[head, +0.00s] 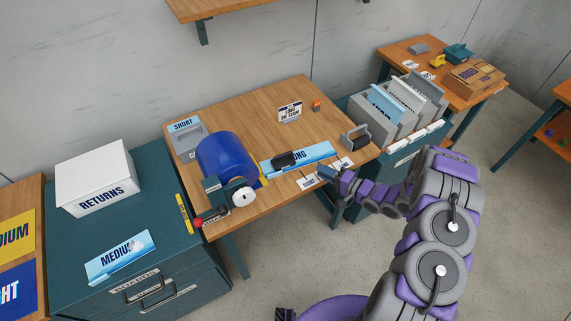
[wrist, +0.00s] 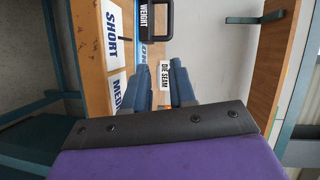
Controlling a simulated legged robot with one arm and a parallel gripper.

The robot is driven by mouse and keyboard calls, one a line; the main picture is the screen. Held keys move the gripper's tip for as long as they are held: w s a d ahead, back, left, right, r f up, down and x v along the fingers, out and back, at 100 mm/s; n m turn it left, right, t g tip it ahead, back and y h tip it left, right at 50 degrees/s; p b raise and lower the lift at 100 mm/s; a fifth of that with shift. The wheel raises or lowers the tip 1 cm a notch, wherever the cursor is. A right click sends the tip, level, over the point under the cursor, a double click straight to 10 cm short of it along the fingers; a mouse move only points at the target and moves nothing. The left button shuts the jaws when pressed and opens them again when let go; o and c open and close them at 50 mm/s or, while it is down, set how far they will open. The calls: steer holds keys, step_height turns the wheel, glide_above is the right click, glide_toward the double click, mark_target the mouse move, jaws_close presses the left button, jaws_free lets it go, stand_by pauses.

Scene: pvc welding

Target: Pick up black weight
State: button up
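The black weight (head: 284,159) lies on the light blue LONG strip (head: 318,151) on the wooden workbench. In the wrist view the weight (wrist: 143,15), with a white WEIGHT label, is at the top, beyond my fingertips and partly cut off by the frame. My gripper (head: 322,172) is at the bench's front edge, to the right of the weight and apart from it. In the wrist view my gripper (wrist: 161,82) has its two blue fingers parted, with nothing between them.
A blue cylinder machine (head: 226,158) stands left of the weight. A dark-handled grey object (head: 355,137) sits at the bench's right corner. A LONG DIE SEAM sign (head: 290,110) stands behind. SHORT and MEDIUM labels line the front edge. A teal cabinet (head: 150,200) stands left.

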steer(key=s+y, duration=0.2)
steer(key=s, duration=0.1)
steer(key=b, duration=0.2)
glide_toward(283, 155)
steer(key=shift+m, duration=0.4)
steer(key=a, duration=0.1)
steer(key=w+a, duration=0.1)
steer(key=a, duration=0.2)
steer(key=shift+w+f, duration=0.15)
steer(key=shift+f, duration=0.15)
steer(key=shift+w+a+h+b, duration=0.3)
steer(key=shift+w+a+b, duration=0.05)
steer(key=shift+w+a, duration=0.3)
steer(key=x, duration=0.1)
steer(key=b+x, duration=0.1)
steer(key=x, duration=0.1)
steer(key=shift+w, duration=0.4)
steer(key=shift+w+a+r, duration=0.1)
steer(key=shift+w+a, duration=0.2)
steer(key=shift+a, duration=0.25)
steer(key=shift+d, duration=0.1)
steer(key=shift+c, duration=0.2)
jaws_close()
steer(key=shift+s, duration=0.1)
